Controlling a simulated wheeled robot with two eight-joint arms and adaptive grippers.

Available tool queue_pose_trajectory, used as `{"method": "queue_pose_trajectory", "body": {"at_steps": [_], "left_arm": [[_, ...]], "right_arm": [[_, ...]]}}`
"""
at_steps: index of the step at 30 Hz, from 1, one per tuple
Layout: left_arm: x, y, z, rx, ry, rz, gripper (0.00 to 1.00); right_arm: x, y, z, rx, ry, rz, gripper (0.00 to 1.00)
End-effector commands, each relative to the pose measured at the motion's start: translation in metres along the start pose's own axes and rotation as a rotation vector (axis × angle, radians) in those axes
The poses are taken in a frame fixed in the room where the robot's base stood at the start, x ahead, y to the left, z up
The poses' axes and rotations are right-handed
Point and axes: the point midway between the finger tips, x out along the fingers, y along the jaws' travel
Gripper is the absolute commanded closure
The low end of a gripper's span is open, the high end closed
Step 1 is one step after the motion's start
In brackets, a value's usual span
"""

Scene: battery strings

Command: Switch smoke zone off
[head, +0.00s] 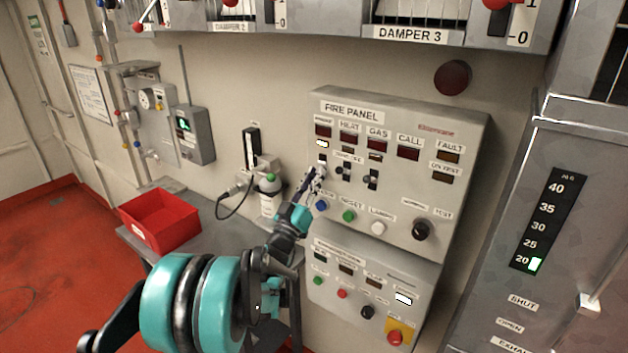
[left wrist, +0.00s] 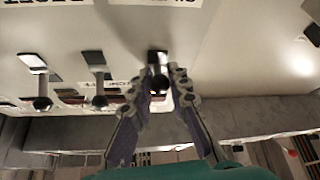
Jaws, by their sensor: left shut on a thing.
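The grey fire panel (head: 402,200) is on the wall in the head view. Its top row has lamp windows, with labels reading HEAT, GAS, CALL and FAULT; the leftmost label is too small to read surely. A small white light (head: 322,143) glows under the leftmost window. My left gripper (head: 316,180) is at the leftmost of three toggle switches. In the left wrist view, its fingers (left wrist: 160,82) are closed around that toggle (left wrist: 158,60). The two other toggles, the middle one (left wrist: 98,72) and the far one (left wrist: 38,75), are free beside it. My right gripper is not in view.
Blue (head: 321,205), green (head: 348,216) and white (head: 378,228) buttons sit just below the gripper. A black rotary knob (head: 422,230) is to the right.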

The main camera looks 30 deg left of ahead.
Motion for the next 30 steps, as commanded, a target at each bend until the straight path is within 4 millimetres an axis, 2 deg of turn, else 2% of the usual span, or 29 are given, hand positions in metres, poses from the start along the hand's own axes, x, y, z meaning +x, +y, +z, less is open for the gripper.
{"method": "queue_pose_trajectory", "body": {"at_steps": [5, 6, 8, 17, 20, 23, 30], "left_arm": [[0.001, 0.0, 0.0, -0.001, 0.0, 0.0, 1.0], [0.001, 0.0, 0.0, -0.001, 0.0, 0.0, 0.78], [0.001, 0.0, 0.0, -0.001, 0.0, 0.0, 0.62], [0.0, 0.0, 0.0, 0.0, -0.001, 0.0, 0.62], [-0.006, -0.001, 0.0, 0.0, 0.0, -0.001, 0.62], [-0.021, -0.001, 0.0, 0.001, 0.0, -0.002, 0.62], [-0.074, -0.002, 0.0, 0.002, 0.0, -0.003, 0.62]], "right_arm": [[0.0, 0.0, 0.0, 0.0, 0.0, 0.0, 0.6], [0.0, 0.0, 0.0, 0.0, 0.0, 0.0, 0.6], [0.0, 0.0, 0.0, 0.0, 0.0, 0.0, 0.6], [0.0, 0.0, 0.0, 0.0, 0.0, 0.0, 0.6], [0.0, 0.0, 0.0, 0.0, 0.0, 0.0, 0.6], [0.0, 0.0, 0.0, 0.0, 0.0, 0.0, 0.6], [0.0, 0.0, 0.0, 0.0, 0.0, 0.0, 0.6]]}}
